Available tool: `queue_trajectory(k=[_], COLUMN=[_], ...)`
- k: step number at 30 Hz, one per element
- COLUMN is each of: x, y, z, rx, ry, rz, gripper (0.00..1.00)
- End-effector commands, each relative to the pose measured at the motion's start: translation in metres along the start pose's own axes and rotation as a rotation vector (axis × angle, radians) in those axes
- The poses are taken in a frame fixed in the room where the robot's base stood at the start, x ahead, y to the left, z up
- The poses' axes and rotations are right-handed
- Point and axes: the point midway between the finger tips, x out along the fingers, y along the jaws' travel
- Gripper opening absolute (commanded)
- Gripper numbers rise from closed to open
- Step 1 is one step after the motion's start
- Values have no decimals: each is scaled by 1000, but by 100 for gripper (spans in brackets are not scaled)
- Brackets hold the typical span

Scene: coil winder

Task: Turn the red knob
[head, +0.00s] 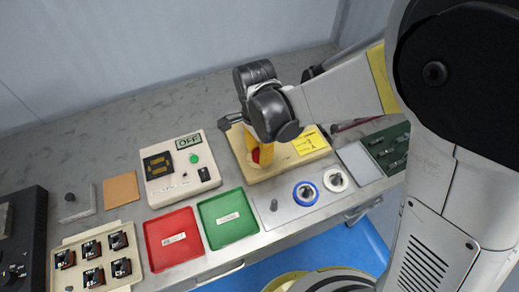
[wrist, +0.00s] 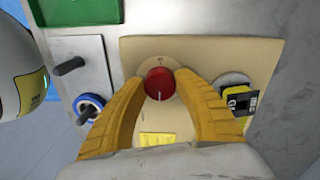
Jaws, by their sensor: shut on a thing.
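The red knob (wrist: 159,84) sits on a tan panel (wrist: 135,50), with a short white line on its face pointing toward the bottom of the wrist view. My gripper (wrist: 162,88) has its yellow fingers on either side of the knob and is shut on it. In the head view, the red knob (head: 256,156) shows only partly beside the yellow finger of my gripper (head: 262,152). The wrist hides the far part of the tan base (head: 240,150). A yellow note (head: 309,140) lies on that base.
Left of the base stands a white control box (head: 160,190) with a display reading OFF. A red tray (head: 160,255) and a green tray (head: 242,232) lie in front. Blue (head: 297,199) and white (head: 327,184) rings stand on pegs at right. A black-and-yellow part (wrist: 240,99) sits close to my right finger.

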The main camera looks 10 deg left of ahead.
Motion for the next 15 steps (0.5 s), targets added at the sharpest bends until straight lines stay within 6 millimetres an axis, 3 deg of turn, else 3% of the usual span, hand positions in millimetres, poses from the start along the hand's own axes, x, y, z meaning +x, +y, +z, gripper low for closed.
queue_trajectory(k=[9,10,12,15], x=[0,0,0,0], y=[0,0,0,0], z=[1,1,1,1], rx=[1,0,0,0], ry=[-2,-2,-2,-1], rz=[0,0,0,0], gripper=[5,38,60,60])
